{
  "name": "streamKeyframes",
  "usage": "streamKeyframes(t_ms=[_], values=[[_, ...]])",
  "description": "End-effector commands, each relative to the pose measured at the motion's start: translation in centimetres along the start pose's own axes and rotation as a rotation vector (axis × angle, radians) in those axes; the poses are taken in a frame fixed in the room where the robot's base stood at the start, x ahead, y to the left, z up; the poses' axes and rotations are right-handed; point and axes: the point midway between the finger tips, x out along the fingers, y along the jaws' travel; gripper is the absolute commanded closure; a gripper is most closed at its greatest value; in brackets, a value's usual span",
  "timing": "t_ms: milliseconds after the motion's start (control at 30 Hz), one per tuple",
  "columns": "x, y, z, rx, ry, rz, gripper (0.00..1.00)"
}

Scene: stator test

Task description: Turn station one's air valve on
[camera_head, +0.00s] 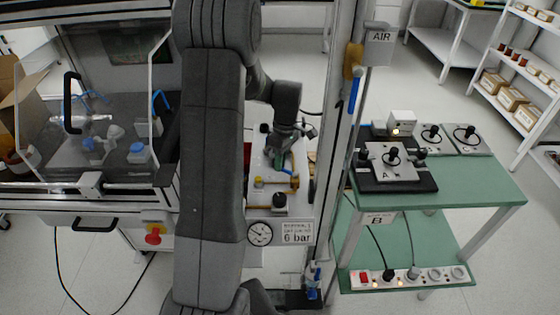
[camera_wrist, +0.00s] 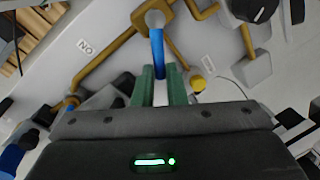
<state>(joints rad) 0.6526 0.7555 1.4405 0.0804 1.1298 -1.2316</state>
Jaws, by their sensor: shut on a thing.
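A valve with a blue lever handle (camera_wrist: 157,45) and a round grey end on brass pipework (camera_wrist: 110,62) is in the wrist view. My gripper (camera_wrist: 161,82) has green fingers, one on each side of the handle's lower end, and is shut on it. In the head view, my gripper (camera_head: 279,157) reaches down over the white panel behind the station 1 sign (camera_head: 297,232), beside a blue handle (camera_head: 288,171). The contact is partly hidden there by my wrist.
A gauge (camera_head: 260,233) sits left of the sign. A post carries another blue-handled valve (camera_head: 354,95) under an AIR sign (camera_head: 380,36). A green cart (camera_head: 470,185) stands right. A "NO" label (camera_wrist: 85,47) and a yellow knob (camera_wrist: 197,83) lie near the handle.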

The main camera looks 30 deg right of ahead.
Motion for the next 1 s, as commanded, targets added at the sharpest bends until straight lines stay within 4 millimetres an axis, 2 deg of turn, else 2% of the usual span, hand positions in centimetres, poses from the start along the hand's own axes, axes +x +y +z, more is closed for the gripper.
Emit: streamKeyframes(t_ms=[267, 300, 400, 767, 867, 1000], values=[[-0.1, 0.1, 0.0, 0.0, 0.001, 0.002, 1.0], [-0.1, 0.1, 0.0, 0.0, 0.001, 0.002, 0.85], [-0.1, 0.0, 0.0, -0.001, 0.0, 0.002, 0.67], [-0.5, 0.0, 0.0, -0.001, 0.0, 0.001, 0.67], [-1.9, 0.1, 0.0, -0.001, 0.002, 0.005, 0.67], [-4.8, 0.1, 0.0, 0.0, 0.002, 0.007, 0.67]])
